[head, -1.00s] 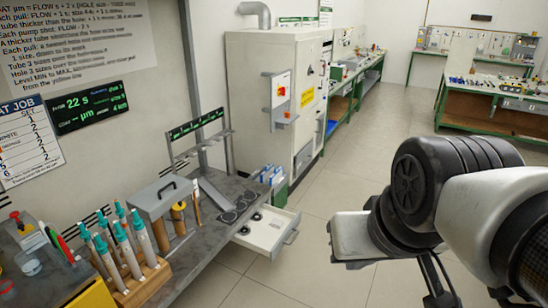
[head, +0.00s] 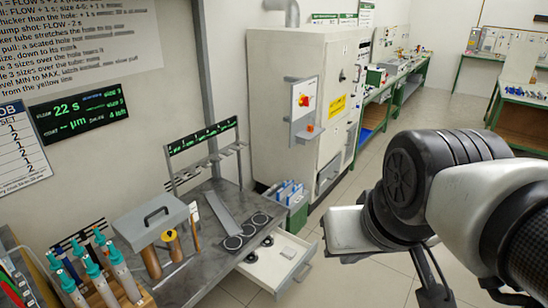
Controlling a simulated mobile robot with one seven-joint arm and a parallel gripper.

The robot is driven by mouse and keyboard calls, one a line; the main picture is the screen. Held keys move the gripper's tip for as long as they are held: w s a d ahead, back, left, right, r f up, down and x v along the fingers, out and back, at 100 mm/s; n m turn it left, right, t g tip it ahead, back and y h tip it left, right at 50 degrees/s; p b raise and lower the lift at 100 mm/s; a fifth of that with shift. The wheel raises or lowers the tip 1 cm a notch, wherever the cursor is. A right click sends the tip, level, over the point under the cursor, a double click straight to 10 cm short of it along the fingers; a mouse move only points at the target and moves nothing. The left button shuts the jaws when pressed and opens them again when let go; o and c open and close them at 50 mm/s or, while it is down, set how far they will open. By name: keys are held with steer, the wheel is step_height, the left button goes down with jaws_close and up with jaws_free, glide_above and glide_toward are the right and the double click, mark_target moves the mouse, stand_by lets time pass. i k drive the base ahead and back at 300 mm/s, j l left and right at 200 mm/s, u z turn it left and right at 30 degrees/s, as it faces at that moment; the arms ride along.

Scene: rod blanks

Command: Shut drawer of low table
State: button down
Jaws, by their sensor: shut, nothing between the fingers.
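The drawer (head: 270,273) of the low table (head: 190,284) is pulled out at the table's right end. It is a white, shallow tray with a grey handle (head: 304,271) on its outer front. Dark round pieces lie inside near the table, and a small pale block (head: 289,252) lies near the front. My arm comes in from the right, with a white end part apart from the drawer in the picture. My gripper's fingers are not visible.
A green crate (head: 290,203) stands behind the drawer, before a tall cabinet (head: 300,100). Open floor lies right of the drawer.

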mark_target(275, 273)
steer(key=i+l+u, duration=0.25)
steer(key=i+l, duration=0.4)
steer(key=i+l+u, duration=0.2)
steer(key=i+l, duration=0.5)
steer(key=l, duration=0.1)
